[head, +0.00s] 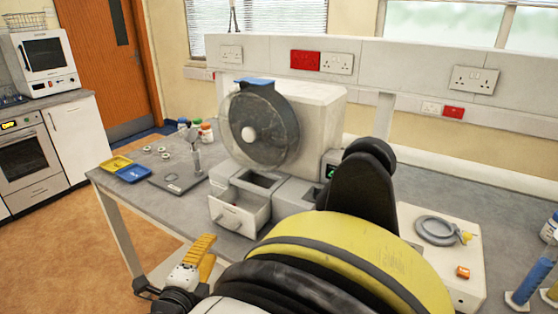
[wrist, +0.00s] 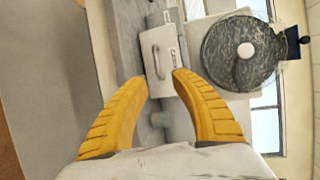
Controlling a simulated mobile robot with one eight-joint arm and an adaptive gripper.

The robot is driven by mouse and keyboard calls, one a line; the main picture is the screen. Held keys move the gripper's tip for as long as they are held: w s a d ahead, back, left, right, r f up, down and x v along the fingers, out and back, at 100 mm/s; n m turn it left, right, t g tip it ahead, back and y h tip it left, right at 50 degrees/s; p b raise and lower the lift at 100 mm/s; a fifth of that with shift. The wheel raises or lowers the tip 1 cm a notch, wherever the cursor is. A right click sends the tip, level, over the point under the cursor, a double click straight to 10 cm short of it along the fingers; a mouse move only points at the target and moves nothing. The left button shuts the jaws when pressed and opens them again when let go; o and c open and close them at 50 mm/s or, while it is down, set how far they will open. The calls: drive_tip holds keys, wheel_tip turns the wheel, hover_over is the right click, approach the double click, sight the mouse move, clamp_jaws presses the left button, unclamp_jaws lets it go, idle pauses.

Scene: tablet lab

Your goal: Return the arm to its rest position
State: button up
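My gripper (head: 205,255) is at the lower middle of the head view, in front of the bench's front edge and below the machine's open drawer. Its two yellow fingers also show in the wrist view (wrist: 160,82). They are spread apart with nothing between them, so the gripper is open and empty. My arm's yellow and black links fill the lower middle of the head view and hide part of the bench. The gripper is apart from the drawer (head: 238,212), whose white front also shows beyond the fingertips in the wrist view (wrist: 158,52).
The grey bench (head: 130,195) holds a white machine with a round dark drum (head: 262,130). Yellow (head: 115,165) and blue (head: 133,174) trays and a small stand (head: 197,155) lie left of it. Open floor lies left.

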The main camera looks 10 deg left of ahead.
drive_tip(key=w+d+r+n+y, duration=0.2)
drive_tip(key=d+r+n+y, duration=0.15)
drive_tip(key=r, duration=0.35)
drive_tip(key=w+d+r+n+t+y, duration=0.1)
drive_tip(key=w+d+r+n+y, duration=0.15)
drive_tip(key=d+r+n, duration=0.4)
drive_tip(key=w+d+r+n+y, duration=0.2)
drive_tip(key=w+d+r+n, duration=0.1)
drive_tip(key=r, duration=0.6)
drive_tip(key=s+d+f+n+g+h, duration=0.2)
drive_tip(key=s+d+f, duration=0.4)
drive_tip(key=d, duration=0.4)
drive_tip(key=s+d+f+n+g+h, duration=0.1)
drive_tip(key=s+d+f+g+h, duration=0.2)
drive_tip(key=s+d+f, duration=0.3)
drive_tip(key=s+d+f+n+g+h, duration=0.2)
drive_tip(key=s+d+f, duration=0.5)
drive_tip(key=d, duration=0.7)
drive_tip(key=g+h, duration=0.1)
drive_tip(key=g, duration=0.1)
drive_tip(key=shift+d+n+g, duration=0.2)
drive_tip(key=shift+n+g, duration=0.1)
drive_tip(key=shift+g, duration=0.1)
